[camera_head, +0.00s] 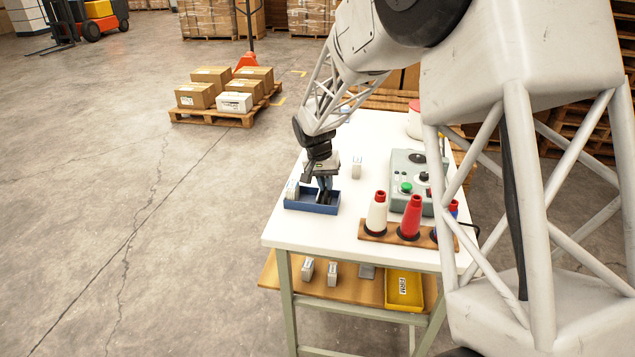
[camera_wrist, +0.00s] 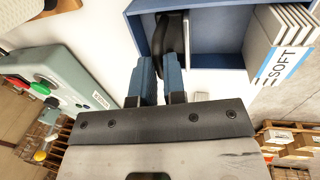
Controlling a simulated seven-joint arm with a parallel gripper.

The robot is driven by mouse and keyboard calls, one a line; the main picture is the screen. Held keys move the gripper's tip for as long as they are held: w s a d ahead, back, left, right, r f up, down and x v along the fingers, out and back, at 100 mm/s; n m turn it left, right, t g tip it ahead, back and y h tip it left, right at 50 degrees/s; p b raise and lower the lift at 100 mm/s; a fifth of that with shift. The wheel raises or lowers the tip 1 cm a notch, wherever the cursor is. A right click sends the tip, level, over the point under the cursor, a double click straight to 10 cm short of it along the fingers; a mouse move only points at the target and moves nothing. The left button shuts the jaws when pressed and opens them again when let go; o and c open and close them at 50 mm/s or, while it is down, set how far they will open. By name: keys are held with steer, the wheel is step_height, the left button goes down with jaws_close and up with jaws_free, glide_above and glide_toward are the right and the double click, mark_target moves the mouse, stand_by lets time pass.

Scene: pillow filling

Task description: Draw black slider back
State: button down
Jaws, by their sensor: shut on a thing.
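A blue tray (camera_head: 297,206) sits at the near left corner of the white table, and its blue wall (camera_wrist: 136,28) shows at the top of the wrist view. The black slider (camera_wrist: 172,36) is a dark, curved piece in one compartment of the tray. My gripper (camera_head: 325,193) points down into the tray from above. In the wrist view the two blue fingers of my gripper (camera_wrist: 160,70) are close together and shut on the black slider. The fingers hide part of it, and in the head view it is small and dark among the fingers.
Light cards marked SOFT (camera_wrist: 281,48) stand in the tray's other compartment. A white block (camera_head: 357,168) stands on the table. A grey-green control box (camera_head: 408,168) and a wooden rack (camera_head: 378,237) with red and white cones are to the right. The table's middle is mostly clear.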

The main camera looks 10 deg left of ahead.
mark_target(322, 200)
steer(key=shift+d, duration=0.25)
steer(key=c, duration=1.5)
jaws_free()
steer(key=shift+o, duration=0.2)
steer(key=shift+a+r, duration=0.2)
steer(key=shift+r, duration=0.55)
step_height(322, 200, up, 6)
steer(key=a, duration=0.1)
steer(key=shift+r, duration=0.15)
steer(key=shift+a, duration=0.1)
